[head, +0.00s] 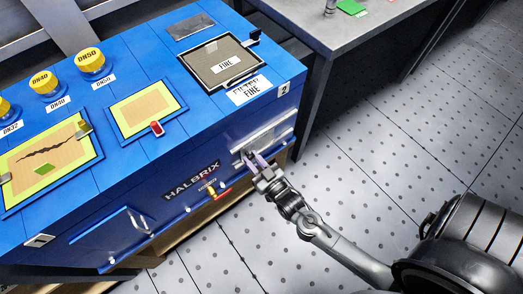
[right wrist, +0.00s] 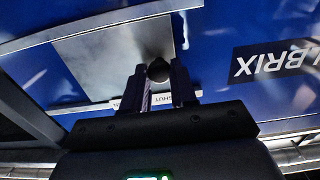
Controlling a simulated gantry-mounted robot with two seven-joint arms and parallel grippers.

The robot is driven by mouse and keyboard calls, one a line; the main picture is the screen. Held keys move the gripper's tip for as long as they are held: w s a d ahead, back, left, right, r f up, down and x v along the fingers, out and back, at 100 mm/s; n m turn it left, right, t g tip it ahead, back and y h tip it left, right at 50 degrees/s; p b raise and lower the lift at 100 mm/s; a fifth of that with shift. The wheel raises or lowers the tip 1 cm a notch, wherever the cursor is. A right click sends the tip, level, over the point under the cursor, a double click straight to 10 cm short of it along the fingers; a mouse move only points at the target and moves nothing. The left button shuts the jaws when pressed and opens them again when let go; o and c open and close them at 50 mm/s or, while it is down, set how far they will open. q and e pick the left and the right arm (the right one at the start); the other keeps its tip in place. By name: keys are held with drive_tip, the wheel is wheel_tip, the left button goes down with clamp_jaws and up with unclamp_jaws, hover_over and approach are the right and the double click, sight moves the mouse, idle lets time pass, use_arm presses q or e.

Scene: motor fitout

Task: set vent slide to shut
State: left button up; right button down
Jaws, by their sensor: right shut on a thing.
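The vent slide is a bare metal plate (head: 270,133) on the front face of the blue Halbrix cabinet, near its right end. It also fills the upper middle of the right wrist view (right wrist: 112,62), with a round dark knob (right wrist: 159,70) on it. My right gripper (head: 250,157) reaches the slide from the front. In the right wrist view its two fingers (right wrist: 160,84) stand on either side of the knob and are shut on it. A white label strip, partly hidden by the fingers, appears to read SHUT (right wrist: 168,103). My left gripper is not in view.
A red-and-yellow valve handle (head: 218,192) sits on the front face left of my right gripper. A drawer-like panel with a handle (head: 139,221) is further left. Yellow caps (head: 91,62) and framed panels are on top. The dotted floor (head: 360,150) is clear.

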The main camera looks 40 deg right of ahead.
drive_tip(key=shift+w+a, duration=0.1)
drive_tip(key=shift+a, duration=0.8)
drive_tip(key=shift+d, duration=0.2)
drive_tip(key=c, duration=1.1)
unclamp_jaws()
drive_tip(key=shift+a, duration=0.1)
drive_tip(key=shift+c, duration=0.2)
drive_tip(key=shift+o, duration=1.1)
drive_tip(key=shift+a, duration=0.2)
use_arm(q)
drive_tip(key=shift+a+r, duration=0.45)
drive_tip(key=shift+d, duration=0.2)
use_arm(e)
drive_tip(key=shift+d, duration=0.2)
drive_tip(key=shift+s+p, duration=0.3)
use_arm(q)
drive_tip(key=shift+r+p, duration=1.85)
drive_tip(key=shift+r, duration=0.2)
use_arm(e)
drive_tip(key=s+a, duration=0.1)
drive_tip(key=s, duration=0.9)
drive_tip(key=shift+s, duration=0.15)
